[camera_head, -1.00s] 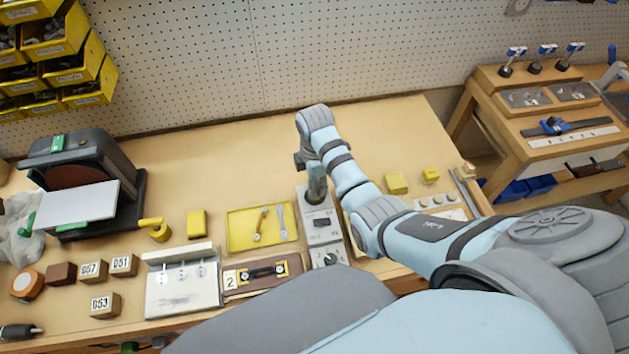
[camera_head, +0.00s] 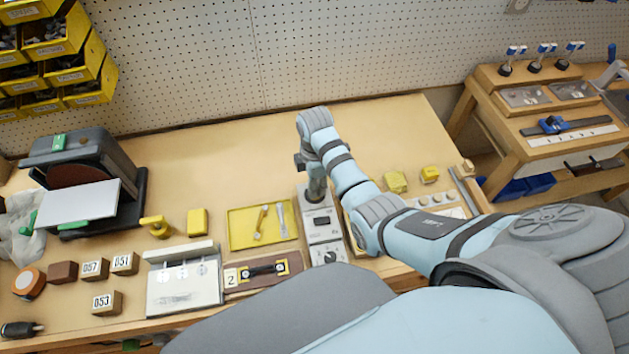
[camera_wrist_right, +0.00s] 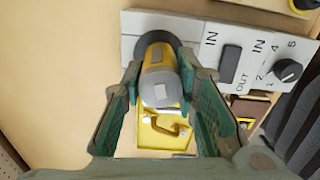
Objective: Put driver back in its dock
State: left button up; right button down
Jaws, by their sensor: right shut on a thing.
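The driver (camera_wrist_right: 160,78), yellow with a grey end, stands between the fingers of my right gripper (camera_wrist_right: 162,98), which is shut on it. In the head view my right gripper (camera_head: 316,190) is over the far end of the light grey panel, and the driver is mostly hidden by my wrist. In the right wrist view the driver's far end meets a dark ring (camera_wrist_right: 144,46) at the end of the grey dock panel (camera_wrist_right: 190,42). I cannot tell how deep it sits in the ring. My left gripper is not in view.
The panel carries a black switch (camera_wrist_right: 231,62) and a knob (camera_wrist_right: 287,70). A yellow tray (camera_head: 237,244) with small tools lies to its left. A wooden block tray with knobs (camera_head: 455,212) lies to its right. The bench behind is clear.

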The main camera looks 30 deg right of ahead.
jog(key=c, duration=0.9)
grip_release()
jog(key=shift+c, duration=0.2)
jog(key=shift+r, duration=3.5)
